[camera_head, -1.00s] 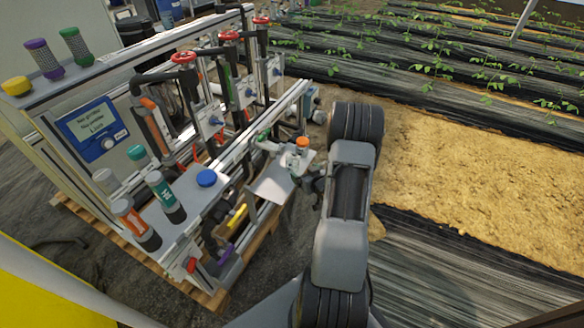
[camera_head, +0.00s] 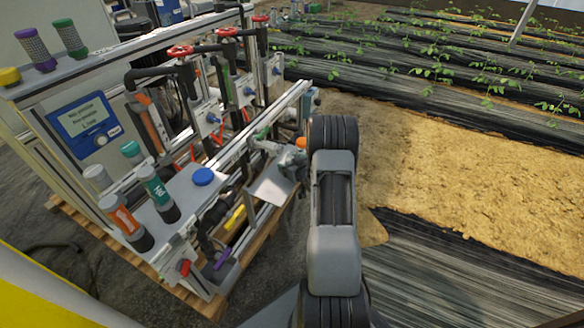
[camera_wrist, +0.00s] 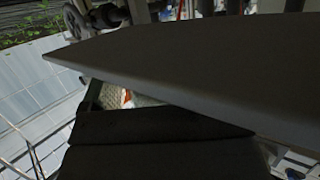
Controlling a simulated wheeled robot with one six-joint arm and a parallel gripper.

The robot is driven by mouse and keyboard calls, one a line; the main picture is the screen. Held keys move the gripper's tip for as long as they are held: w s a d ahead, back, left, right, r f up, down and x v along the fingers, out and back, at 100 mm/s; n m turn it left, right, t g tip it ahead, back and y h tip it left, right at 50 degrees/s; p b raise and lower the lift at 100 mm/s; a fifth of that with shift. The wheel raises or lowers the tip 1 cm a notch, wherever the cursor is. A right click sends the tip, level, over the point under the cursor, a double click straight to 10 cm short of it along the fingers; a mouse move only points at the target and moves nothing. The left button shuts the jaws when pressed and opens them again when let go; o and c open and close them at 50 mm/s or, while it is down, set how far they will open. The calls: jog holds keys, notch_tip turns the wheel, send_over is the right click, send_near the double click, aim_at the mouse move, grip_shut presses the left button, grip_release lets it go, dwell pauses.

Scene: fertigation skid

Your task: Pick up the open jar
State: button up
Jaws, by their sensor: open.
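I cannot pick out the open jar for certain. A small orange-topped item (camera_head: 301,142) shows at the right end of the skid, partly hidden by my arm; I cannot tell if it is the jar. My gripper shows in the wrist view as a dark block (camera_wrist: 160,128) low in the picture. It is open, and no object is visibly held. In the head view my arm hides most of it. A large grey flat surface (camera_wrist: 190,62) crosses the wrist view close above the dark block. A small whitish and orange patch shows between them, too covered to name.
The skid carries red-handled valves (camera_head: 181,51), a display (camera_head: 90,122), a blue cap (camera_head: 203,177), a green-labelled bottle (camera_head: 158,194) and an orange-labelled bottle (camera_head: 125,222). A grey sloping plate (camera_head: 270,187) juts out beside my arm. Sandy ground (camera_head: 450,160) lies open to the right.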

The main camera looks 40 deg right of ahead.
jog(key=c, duration=1)
jog(key=shift+r, duration=0.1)
